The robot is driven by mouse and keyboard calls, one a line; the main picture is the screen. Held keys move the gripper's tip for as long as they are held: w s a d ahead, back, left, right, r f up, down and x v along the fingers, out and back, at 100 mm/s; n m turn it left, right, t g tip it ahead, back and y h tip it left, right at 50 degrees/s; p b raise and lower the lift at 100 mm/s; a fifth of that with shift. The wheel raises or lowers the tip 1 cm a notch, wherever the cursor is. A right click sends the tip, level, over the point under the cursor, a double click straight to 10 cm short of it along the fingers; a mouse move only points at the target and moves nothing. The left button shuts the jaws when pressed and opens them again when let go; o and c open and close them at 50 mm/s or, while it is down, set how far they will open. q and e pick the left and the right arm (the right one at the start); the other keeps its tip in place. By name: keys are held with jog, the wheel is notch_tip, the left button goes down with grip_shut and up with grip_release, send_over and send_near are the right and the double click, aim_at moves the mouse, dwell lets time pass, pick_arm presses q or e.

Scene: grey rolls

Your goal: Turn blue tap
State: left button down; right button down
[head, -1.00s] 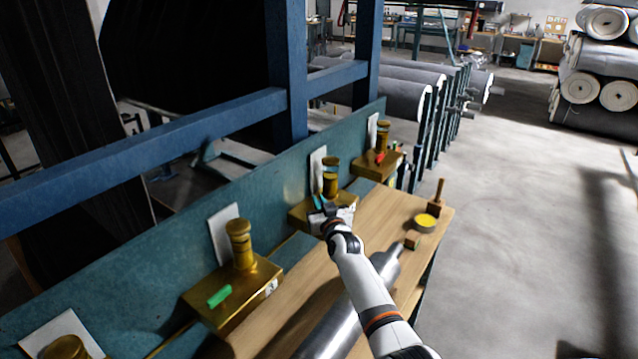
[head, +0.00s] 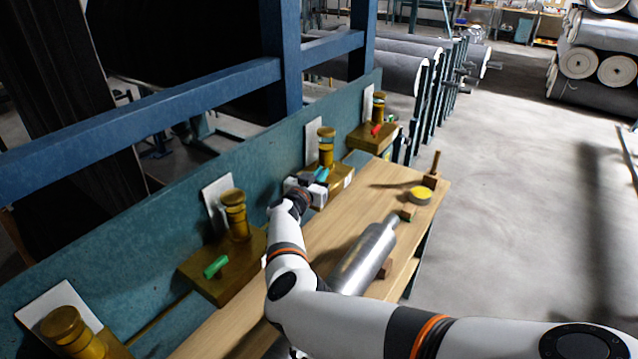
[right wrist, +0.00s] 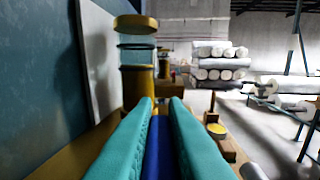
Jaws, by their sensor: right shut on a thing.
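The blue tap is the middle brass fitting (head: 326,150), upright on a brass block against the teal panel. In the right wrist view its brass column (right wrist: 137,65) stands straight ahead. Its blue handle (right wrist: 158,150) runs between the two teal fingers of my right gripper (right wrist: 160,110). In the head view my right gripper (head: 320,175) is at the front of this column, shut on the handle, and hides most of the handle. My left gripper does not show.
Similar brass taps with a green handle (head: 215,267) and a red handle (head: 376,129) stand on either side. The wooden bench (head: 335,235) holds a metal cylinder (head: 366,258) and a yellow tin (head: 420,194). Floor to the right is open.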

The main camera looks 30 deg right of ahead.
jog(key=shift+d+r+m+g+h+b, duration=0.15)
jog(key=shift+m+g+h+b, duration=0.2)
jog(key=shift+g+b, duration=0.2)
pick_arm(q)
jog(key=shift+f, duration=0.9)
pick_arm(e)
jog(key=shift+r, duration=0.15)
jog(key=c, duration=1.6)
grip_release()
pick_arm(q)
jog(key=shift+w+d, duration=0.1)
pick_arm(e)
jog(key=shift+o, duration=0.7)
jog(key=shift+f, duration=0.2)
notch_tip(320, 180, up, 10)
jog(key=shift+b, duration=0.3)
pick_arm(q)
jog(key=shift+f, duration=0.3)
